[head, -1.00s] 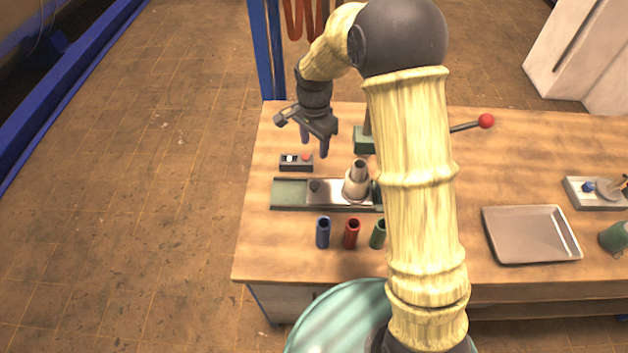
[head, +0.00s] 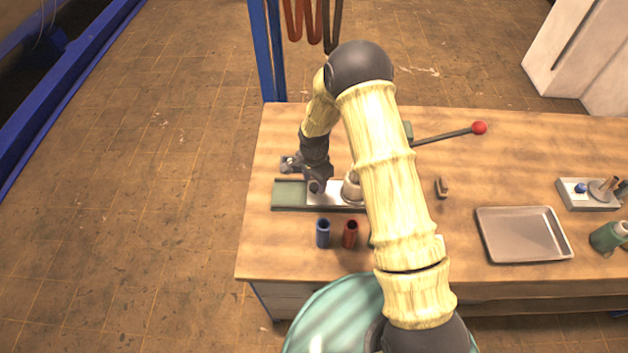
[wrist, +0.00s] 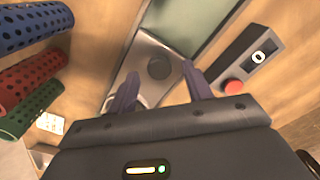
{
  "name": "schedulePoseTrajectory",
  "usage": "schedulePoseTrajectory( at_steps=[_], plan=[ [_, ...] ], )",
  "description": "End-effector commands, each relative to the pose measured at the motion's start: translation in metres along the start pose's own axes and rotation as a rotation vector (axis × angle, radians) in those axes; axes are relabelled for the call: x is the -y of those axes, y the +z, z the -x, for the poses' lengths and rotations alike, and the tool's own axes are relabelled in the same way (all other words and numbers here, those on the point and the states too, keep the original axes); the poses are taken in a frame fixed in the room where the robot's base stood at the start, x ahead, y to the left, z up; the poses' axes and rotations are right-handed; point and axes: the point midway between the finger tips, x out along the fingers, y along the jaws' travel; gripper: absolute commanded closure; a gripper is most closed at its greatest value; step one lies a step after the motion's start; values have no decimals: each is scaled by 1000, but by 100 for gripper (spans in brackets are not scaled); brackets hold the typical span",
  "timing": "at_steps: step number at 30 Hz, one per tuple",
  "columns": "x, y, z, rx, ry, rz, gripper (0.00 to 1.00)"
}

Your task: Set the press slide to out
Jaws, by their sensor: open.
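The press slide is a silver plate (head: 330,188) on a green rail (head: 289,195) at the left of the bench. It carries a dark round knob (wrist: 159,67) and a pale cylindrical holder (head: 351,187), partly hidden by my arm. The plate (wrist: 147,50) and rail (wrist: 200,18) also show in the wrist view. My gripper (wrist: 159,70) is open and low over the plate, its fingers on either side of the knob's line. I cannot tell whether they touch the knob. In the head view my gripper (head: 315,182) covers most of the knob.
A control box with a red button (wrist: 233,86) lies close beside the gripper. Blue (head: 323,233) and red (head: 350,234) perforated tubes stand in front of the rail; a green one (wrist: 33,108) shows in the wrist view. A red-balled lever (head: 479,128) and a tray (head: 524,235) are to the right.

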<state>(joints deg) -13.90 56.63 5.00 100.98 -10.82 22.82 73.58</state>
Motion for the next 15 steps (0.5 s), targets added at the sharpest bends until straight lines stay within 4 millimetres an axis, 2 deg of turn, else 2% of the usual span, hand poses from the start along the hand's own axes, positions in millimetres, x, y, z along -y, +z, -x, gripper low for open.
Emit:
schedulePoseTrajectory(
  at_steps=[6,13,14,15],
  plan=[
    [0,0,-14,0,0,-1,50],
    [0,0,-14,0,0,-1,50],
    [0,0,-14,0,0,-1,52],
    [0,0,-14,0,0,-1,60]
  ],
)
